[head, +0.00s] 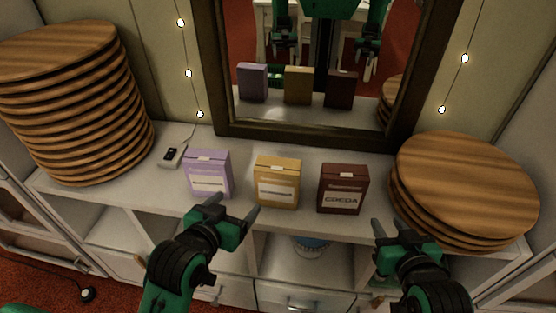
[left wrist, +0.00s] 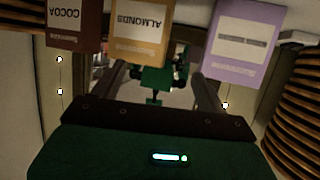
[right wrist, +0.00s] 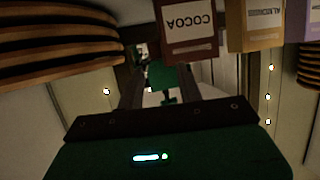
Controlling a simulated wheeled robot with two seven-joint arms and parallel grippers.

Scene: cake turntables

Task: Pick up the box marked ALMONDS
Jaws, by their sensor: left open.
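The ALMONDS box (head: 277,182) is yellow with a white label and stands upright in the middle of the white shelf top, between a purple box and a brown one. In the left wrist view the ALMONDS box (left wrist: 142,30) appears upside down, with its name readable. My left gripper (head: 236,207) is open and empty, in front of the gap between the purple and ALMONDS boxes, apart from both. My right gripper (head: 405,232) is open and empty, in front and to the right of the COCOA box. The ALMONDS box also shows at the right wrist view's top edge (right wrist: 262,22).
The purple box (head: 208,174) stands left of the ALMONDS box, and the brown COCOA box (head: 343,188) right of it. Stacks of wooden discs stand left (head: 75,105) and right (head: 465,185). A mirror (head: 310,125) is behind. A small device (head: 170,155) lies at the left.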

